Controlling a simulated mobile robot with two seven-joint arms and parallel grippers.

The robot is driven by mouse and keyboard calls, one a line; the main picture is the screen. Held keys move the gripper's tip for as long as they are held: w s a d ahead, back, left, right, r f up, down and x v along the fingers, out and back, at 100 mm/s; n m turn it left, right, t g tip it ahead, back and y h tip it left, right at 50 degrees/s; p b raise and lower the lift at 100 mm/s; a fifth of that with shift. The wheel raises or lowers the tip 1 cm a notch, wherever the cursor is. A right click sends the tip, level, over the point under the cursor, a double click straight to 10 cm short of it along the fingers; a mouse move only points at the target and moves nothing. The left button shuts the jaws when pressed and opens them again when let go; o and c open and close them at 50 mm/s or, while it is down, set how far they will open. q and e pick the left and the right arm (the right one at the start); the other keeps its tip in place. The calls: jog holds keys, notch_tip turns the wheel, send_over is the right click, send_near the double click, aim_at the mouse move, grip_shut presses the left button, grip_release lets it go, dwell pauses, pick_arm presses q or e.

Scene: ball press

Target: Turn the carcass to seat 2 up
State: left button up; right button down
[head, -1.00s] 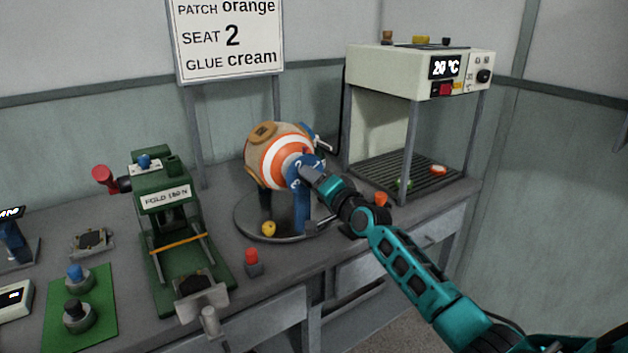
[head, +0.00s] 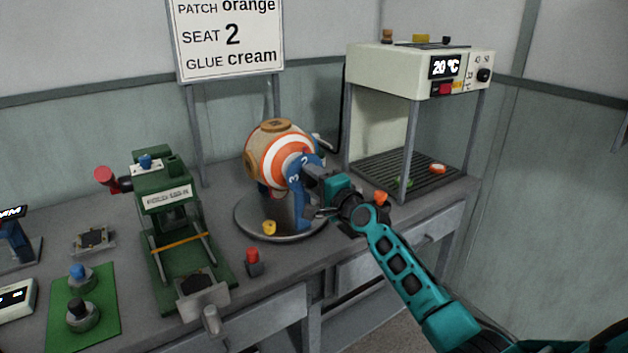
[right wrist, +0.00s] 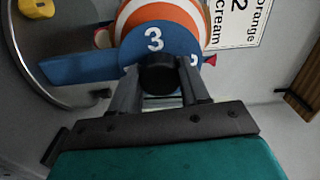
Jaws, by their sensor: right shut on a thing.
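The carcass (head: 266,155) is a ball with orange, white and tan areas, held in a blue stand (head: 301,208) on a round grey turntable. A round tan seat (head: 278,126) now faces up on its top; I cannot read its mark. My right gripper (head: 312,185) is at the right side of the ball. In the right wrist view its fingers are shut on a dark round knob (right wrist: 159,73) in front of a blue disc (right wrist: 155,43) marked 3. The sign (head: 230,40) reads patch orange, seat 2, glue cream. My left gripper is not in view.
A green press (head: 165,195) stands left of the turntable (head: 250,222). A white heater box (head: 420,70) reading 20 °C stands at the right. A yellow knob (head: 269,228) and a red-topped piece (head: 253,262) are close by in front.

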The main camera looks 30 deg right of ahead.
jog(key=shift+m, duration=0.4)
dwell(0.4)
jog(key=c, duration=0.5)
grip_release()
jog(key=shift+c, duration=0.2)
jog(key=shift+s, duration=0.1)
jog(key=shift+s, duration=0.4)
jog(key=s+d+p, duration=0.1)
jog(key=s, duration=1)
jog(key=shift+s+p, duration=0.3)
jog(key=shift+s, duration=0.1)
